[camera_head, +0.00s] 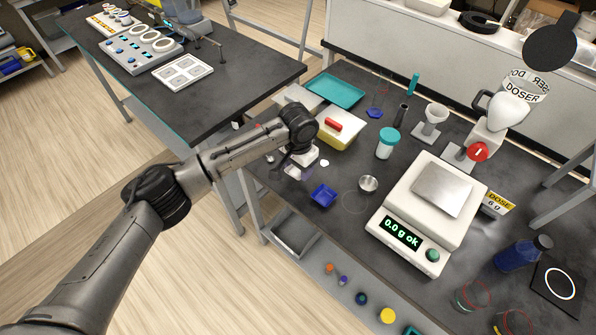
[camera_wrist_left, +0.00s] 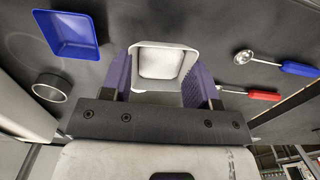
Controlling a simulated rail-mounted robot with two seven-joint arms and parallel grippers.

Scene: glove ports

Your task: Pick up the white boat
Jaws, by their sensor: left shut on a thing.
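The white boat (camera_wrist_left: 163,64) is a small square tray with sloped walls, between the two purple fingers of my left gripper (camera_wrist_left: 158,78) in the left wrist view. The fingers are shut on its sides. In the head view my left gripper (camera_head: 297,166) is low over the dark bench, left of the blue boat (camera_head: 323,195), and largely hides the white boat. I cannot tell whether the boat touches the bench. The blue boat also shows at upper left in the left wrist view (camera_wrist_left: 72,32). My right gripper is in neither view.
A metal cup (camera_head: 368,184) and a balance (camera_head: 428,210) stand to the right on the bench. A yellow box (camera_head: 338,128) and a teal-lidded jar (camera_head: 388,142) stand behind. In the wrist view, a blue-handled spoon (camera_wrist_left: 278,62) and a red-handled tool (camera_wrist_left: 250,93) lie right.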

